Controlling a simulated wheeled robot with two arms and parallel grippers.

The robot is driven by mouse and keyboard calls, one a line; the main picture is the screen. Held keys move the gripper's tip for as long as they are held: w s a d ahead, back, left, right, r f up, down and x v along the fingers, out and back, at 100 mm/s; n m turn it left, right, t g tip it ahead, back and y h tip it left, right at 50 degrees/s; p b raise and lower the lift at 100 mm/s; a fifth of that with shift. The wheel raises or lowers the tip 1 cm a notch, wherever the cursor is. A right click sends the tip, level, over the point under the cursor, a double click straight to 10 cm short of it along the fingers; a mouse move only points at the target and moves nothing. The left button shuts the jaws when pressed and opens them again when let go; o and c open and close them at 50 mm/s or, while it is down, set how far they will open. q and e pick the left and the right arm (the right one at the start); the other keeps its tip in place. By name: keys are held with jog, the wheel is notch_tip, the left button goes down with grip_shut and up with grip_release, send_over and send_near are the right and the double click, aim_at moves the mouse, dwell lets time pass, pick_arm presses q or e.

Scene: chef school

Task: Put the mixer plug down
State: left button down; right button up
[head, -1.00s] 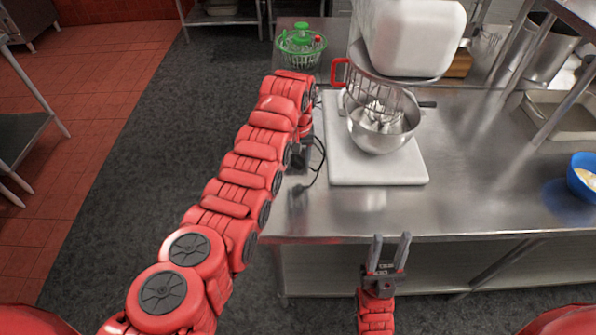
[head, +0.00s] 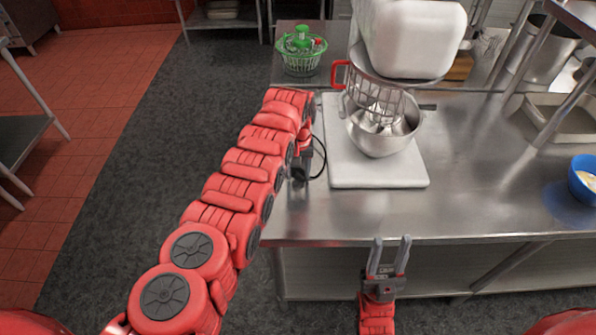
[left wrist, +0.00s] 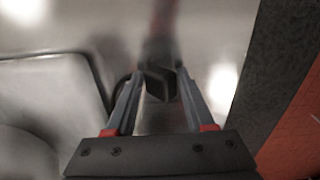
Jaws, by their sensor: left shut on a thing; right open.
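The mixer plug (left wrist: 158,82) is a small dark block between the fingertips of my left gripper (left wrist: 160,76). In the head view the left gripper (head: 300,174) points down at the left edge of the steel table, mostly hidden by its own arm. A black cord (head: 322,160) loops beside it towards the mixer. I cannot tell whether the plug touches the tabletop. The white mixer (head: 415,38) stands over a steel bowl (head: 378,140) on a white board (head: 375,174). My right gripper (head: 391,240) is open and empty at the table's front edge.
The steel table (head: 460,205) is clear in front and to the right of the board. A green salad spinner (head: 302,52) stands at the back left. A blue bowl (head: 583,182) is at the right edge. A metal rack stands at the right.

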aim_at(298, 171)
pick_arm(q)
jog(key=shift+f, duration=0.25)
jog(key=shift+c, duration=1.2)
grip_release()
jog(key=shift+r, duration=0.15)
jog(key=shift+r+p, duration=0.65)
jog(key=shift+r, duration=0.1)
jog(key=shift+w+r, duration=0.15)
jog(key=shift+r, duration=0.2)
notch_tip(298, 171, up, 11)
jog(key=b, duration=0.3)
jog(key=shift+b, duration=0.35)
